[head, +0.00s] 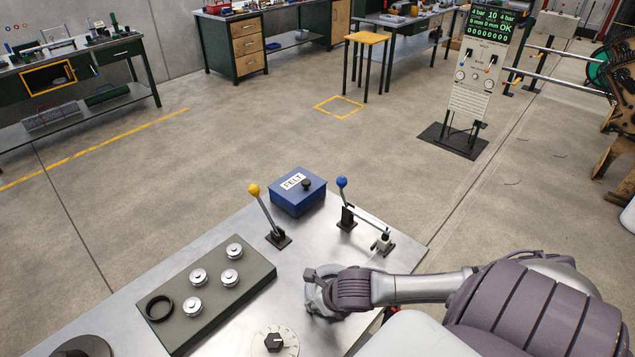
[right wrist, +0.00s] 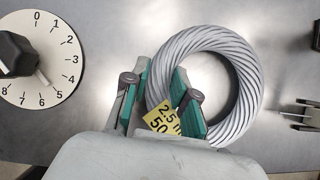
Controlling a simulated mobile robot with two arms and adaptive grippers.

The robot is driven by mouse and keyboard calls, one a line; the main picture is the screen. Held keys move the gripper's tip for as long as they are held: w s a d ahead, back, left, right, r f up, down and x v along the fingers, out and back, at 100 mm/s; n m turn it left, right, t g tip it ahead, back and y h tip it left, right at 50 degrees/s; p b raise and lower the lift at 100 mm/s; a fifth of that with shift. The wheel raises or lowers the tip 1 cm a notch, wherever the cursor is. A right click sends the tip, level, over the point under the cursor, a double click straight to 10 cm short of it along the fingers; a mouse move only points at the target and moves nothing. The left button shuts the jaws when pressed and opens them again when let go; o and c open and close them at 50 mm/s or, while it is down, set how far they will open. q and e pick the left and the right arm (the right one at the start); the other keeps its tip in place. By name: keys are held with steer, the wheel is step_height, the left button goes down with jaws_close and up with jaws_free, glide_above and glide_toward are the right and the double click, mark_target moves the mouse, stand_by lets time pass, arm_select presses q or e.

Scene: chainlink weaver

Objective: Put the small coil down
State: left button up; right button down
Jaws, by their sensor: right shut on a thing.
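The small coil is a ring of grey twisted wire (right wrist: 238,75) with a yellow tag (right wrist: 160,120) reading "2.5" and "50". My right gripper (right wrist: 160,88) is shut on the left side of the coil's ring, with a teal-padded finger on either side. In the head view the coil (head: 316,301) is partly hidden under my right gripper (head: 325,282), over the right part of the metal bench top. I cannot tell whether the coil touches the bench or hangs just above it. My left gripper is not in view.
A numbered dial (head: 275,342) is left of the coil. A green-grey block (head: 215,305) carries several metal spools and a black ring (head: 159,308). A yellow-knobbed lever (head: 262,210), blue FELT box (head: 298,196) and blue-knobbed lever (head: 345,203) stand behind. Some bare metal lies between.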

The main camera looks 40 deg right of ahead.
steer(key=shift+r, duration=0.1)
steer(key=c, duration=0.9)
jaws_free()
steer(key=shift+s, duration=0.1)
steer(key=v, duration=1.2)
steer(key=shift+b, duration=0.4)
